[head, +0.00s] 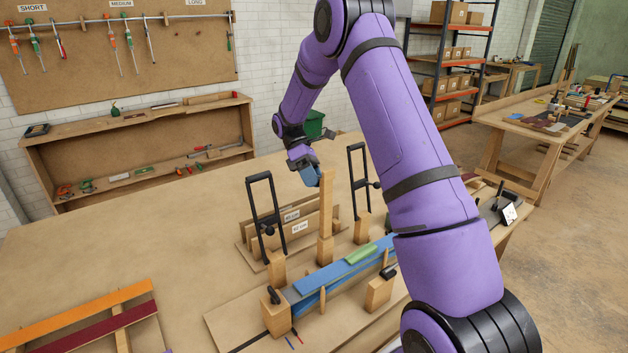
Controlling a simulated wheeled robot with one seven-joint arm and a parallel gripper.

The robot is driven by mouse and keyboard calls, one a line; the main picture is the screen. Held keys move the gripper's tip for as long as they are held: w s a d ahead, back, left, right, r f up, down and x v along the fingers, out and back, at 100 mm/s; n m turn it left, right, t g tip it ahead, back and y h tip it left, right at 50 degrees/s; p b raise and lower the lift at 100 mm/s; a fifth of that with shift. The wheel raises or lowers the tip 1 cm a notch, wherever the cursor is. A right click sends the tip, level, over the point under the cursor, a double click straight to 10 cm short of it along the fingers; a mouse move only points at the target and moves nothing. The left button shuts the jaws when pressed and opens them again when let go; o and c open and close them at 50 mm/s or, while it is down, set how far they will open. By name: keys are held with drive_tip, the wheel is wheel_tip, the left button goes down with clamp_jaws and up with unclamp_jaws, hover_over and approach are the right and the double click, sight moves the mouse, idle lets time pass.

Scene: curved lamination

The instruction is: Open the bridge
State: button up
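A wooden jig on a flat board (228,322) stands on the bench, with blue strips (330,275) and a green piece (361,254) lying along it. A tall wooden bar (326,205) stands upright on a wooden block (325,250) behind the strips; it looks like the bridge, raised. Two black frames (262,215) (358,190) also stand upright at the jig.
Labelled wooden boards (291,225) stand in a rack behind the jig. Orange and dark red strips (85,312) lie on a wooden frame at front left. A low shelf (140,150) with tools stands at the back. My arm hides the jig's right part.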

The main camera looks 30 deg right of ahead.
drive_tip(key=v, duration=1.1)
idle(0.4)
drive_tip(key=s+a+r+m+t, duration=0.2)
drive_tip(key=s+a+r+t, duration=0.15)
drive_tip(key=s+r, duration=0.45)
drive_tip(key=s+a+r+m+t, duration=0.2)
drive_tip(key=s+a+r+t, duration=0.15)
drive_tip(key=s+r, duration=0.5)
drive_tip(key=s+a+m+t, duration=0.2)
drive_tip(key=s+t, duration=0.1)
drive_tip(key=s, duration=0.8)
drive_tip(key=s+a+f+m+t, duration=0.1)
drive_tip(key=s+a+m+t, duration=0.2)
drive_tip(key=s, duration=0.9)
drive_tip(key=shift+a+f+t, duration=0.25)
drive_tip(key=shift+a+t, duration=0.1)
drive_tip(key=shift+t, duration=0.45)
